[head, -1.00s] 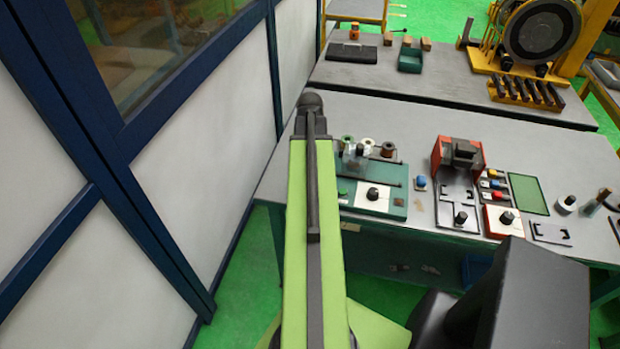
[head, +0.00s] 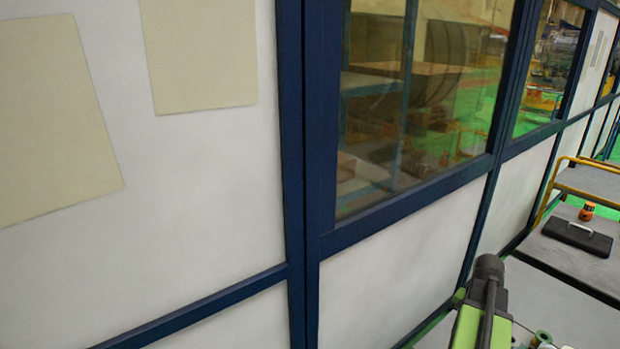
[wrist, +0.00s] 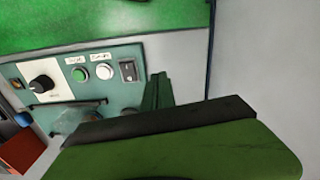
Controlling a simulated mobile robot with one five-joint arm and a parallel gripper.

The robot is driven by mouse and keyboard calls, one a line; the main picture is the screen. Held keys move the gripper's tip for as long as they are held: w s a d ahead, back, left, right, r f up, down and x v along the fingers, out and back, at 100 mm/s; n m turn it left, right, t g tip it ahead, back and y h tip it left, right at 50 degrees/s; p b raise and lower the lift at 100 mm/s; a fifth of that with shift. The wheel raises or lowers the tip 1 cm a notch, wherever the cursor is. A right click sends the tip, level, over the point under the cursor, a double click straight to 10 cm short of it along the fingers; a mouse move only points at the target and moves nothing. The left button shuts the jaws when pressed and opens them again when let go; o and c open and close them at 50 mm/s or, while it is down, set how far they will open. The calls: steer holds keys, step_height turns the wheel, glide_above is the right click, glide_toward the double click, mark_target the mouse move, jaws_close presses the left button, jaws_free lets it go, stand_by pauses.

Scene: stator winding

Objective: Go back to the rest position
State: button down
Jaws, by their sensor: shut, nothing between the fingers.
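In the wrist view, my gripper (wrist: 157,92) shows as narrow dark green fingers, close together and shut with nothing between them, beyond the broad green body with a black edge. It points toward a teal control panel (wrist: 118,58) with a black knob, a green button, a white button and a black switch. I cannot tell how far the fingers are from the panel. In the head view, only my green arm with its dark rounded joint shows at the bottom right; the gripper is hidden there.
A white wall with blue frames (head: 318,120) and windows fills most of the head view, close to the left of my arm. A grey table (head: 560,305) lies at the lower right. A black case (head: 577,238) and an orange object (head: 587,211) rest on another table behind.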

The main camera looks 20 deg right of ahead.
steer(key=w+a+n, duration=0.3)
steer(key=w+a, duration=0.8)
steer(key=a, duration=0.2)
steer(key=w+a+n, duration=0.1)
steer(key=a+n, duration=0.2)
steer(key=a, duration=0.7)
steer(key=w+a+f+n+b, duration=0.1)
steer(key=w+a+n, duration=0.1)
steer(key=a, duration=0.9)
steer(key=w+a+f+n, duration=0.1)
steer(key=a+n, duration=0.4)
steer(key=a, duration=0.6)
steer(key=shift+w+a+b, duration=0.15)
steer(key=shift+w+b, duration=0.15)
steer(key=shift+w, duration=0.05)
